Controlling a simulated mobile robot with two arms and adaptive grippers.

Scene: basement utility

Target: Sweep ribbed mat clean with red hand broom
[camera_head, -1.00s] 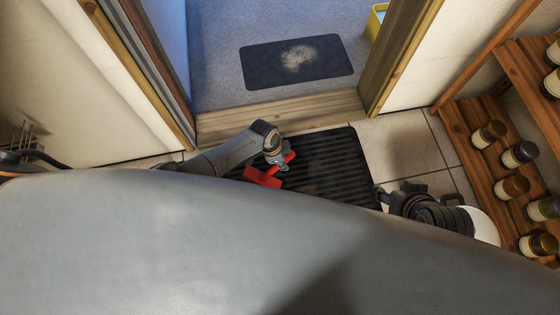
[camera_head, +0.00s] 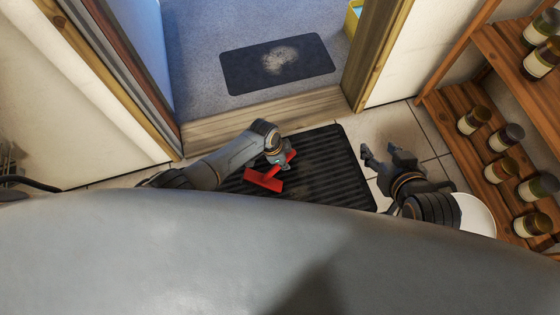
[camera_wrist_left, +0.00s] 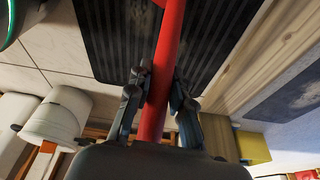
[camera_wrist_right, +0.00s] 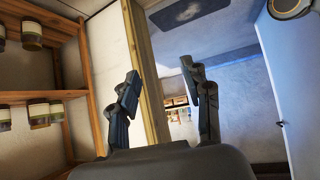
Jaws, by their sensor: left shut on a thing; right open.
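The black ribbed mat (camera_head: 335,170) lies on the tiled floor in front of the wooden doorsill. In the head view the red hand broom (camera_head: 264,181) is over the mat's left part; I cannot tell if it touches the mat. My left gripper (camera_head: 280,163) is shut on the broom's red handle. The left wrist view shows the handle (camera_wrist_left: 166,50) between the fingers (camera_wrist_left: 156,95), with the ribbed mat (camera_wrist_left: 115,35) behind it. My right gripper (camera_head: 378,158) is open and empty at the mat's right edge; its spread fingers (camera_wrist_right: 160,88) also show in the right wrist view.
Beyond the wooden doorsill (camera_head: 265,116), a dark mat (camera_head: 300,70) with a pale dusty patch lies on grey-blue carpet. Wooden shelves with several jars (camera_head: 500,137) stand at the right. A white round object (camera_head: 478,214) is near my right arm. Bare tiles lie right of the ribbed mat.

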